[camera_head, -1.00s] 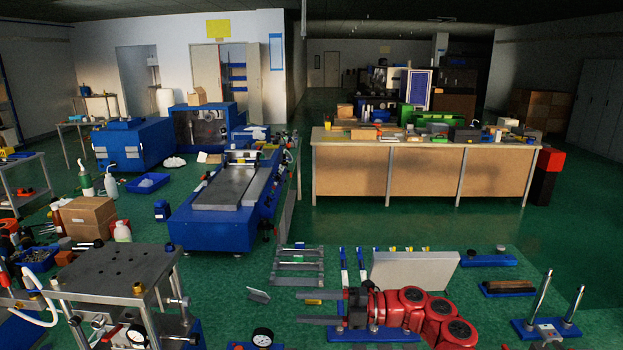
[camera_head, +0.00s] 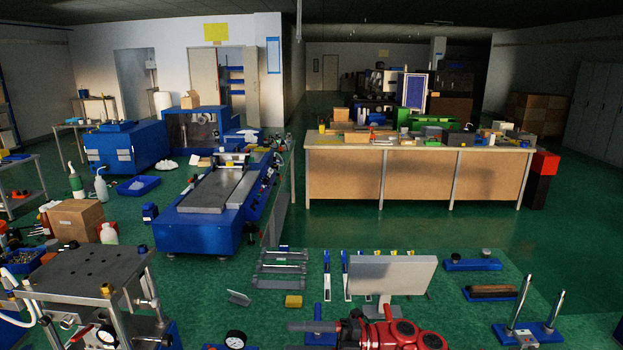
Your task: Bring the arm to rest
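My red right arm (camera_head: 405,335) shows at the bottom centre-right and is cut off by the lower edge. Its grey gripper (camera_head: 298,336) points left, low in the picture. The upper finger shows clearly. The lower finger is mostly at or below the edge. The gap between them looks open, and I see nothing held. My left arm and gripper are not in view.
A steel press table (camera_head: 85,270) with a gauge stands at lower left. Green floor (camera_head: 350,225) is clear before the long bench (camera_head: 410,180).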

